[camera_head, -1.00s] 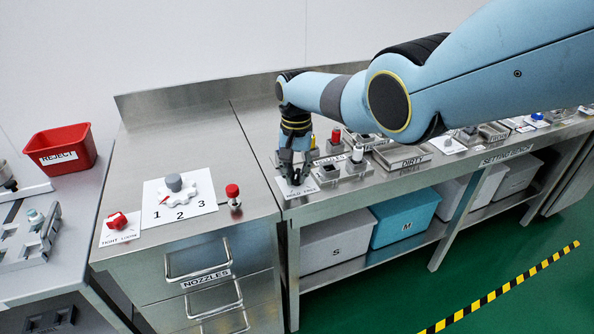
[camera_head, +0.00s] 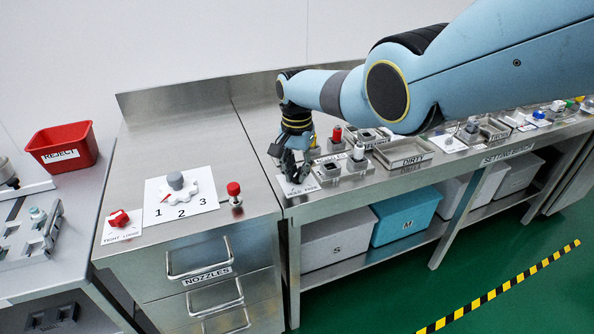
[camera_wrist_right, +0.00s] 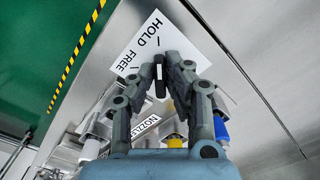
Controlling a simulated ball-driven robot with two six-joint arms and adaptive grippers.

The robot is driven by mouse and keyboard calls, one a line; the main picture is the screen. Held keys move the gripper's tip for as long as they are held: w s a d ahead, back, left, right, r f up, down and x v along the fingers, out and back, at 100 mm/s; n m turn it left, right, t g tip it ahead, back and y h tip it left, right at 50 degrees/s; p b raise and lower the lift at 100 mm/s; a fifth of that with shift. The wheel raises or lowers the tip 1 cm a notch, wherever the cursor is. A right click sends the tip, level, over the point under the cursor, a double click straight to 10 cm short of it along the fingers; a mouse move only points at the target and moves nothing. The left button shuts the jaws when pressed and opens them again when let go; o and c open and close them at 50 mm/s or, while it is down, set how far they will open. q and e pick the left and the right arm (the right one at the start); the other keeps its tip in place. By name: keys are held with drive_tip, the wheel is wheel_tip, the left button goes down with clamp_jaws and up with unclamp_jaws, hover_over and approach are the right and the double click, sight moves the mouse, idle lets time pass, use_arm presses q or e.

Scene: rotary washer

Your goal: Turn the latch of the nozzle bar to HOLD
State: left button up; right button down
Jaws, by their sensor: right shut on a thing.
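My right gripper (camera_head: 293,178) is at the front left corner of the setting bench, pointing down over a white label plate (camera_head: 306,188). In the right wrist view the plate (camera_wrist_right: 143,48) reads HOLD and FREE, with a short black line by the words. Which mark the latch points to cannot be told. My left gripper is not in view.
Fixtures with a red knob (camera_head: 337,134) and a white-topped post (camera_head: 358,153) stand close right of my gripper. A DIRTY tray (camera_head: 403,155) lies beyond. The nozzle cabinet (camera_head: 170,125) at left carries a dial (camera_head: 176,181) and red knobs. A red REJECT bin (camera_head: 64,147) stands far left.

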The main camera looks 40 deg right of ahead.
sight(297, 174)
drive_tip(key=c, duration=1.4)
unclamp_jaws()
drive_tip(key=shift+s+a+f, duration=0.1)
drive_tip(key=shift+s+f, duration=0.05)
drive_tip(key=shift+f, duration=0.1)
drive_tip(key=shift+o, duration=0.2)
drive_tip(key=shift+r, duration=0.1)
drive_tip(key=shift+r, duration=0.1)
drive_tip(key=shift+w+r, duration=0.2)
drive_tip(key=shift+r, duration=0.35)
wheel_tip(297, 174, up, 11)
drive_tip(key=shift+f, duration=0.15)
drive_tip(key=shift+s+f, duration=0.1)
drive_tip(key=shift+s, duration=0.05)
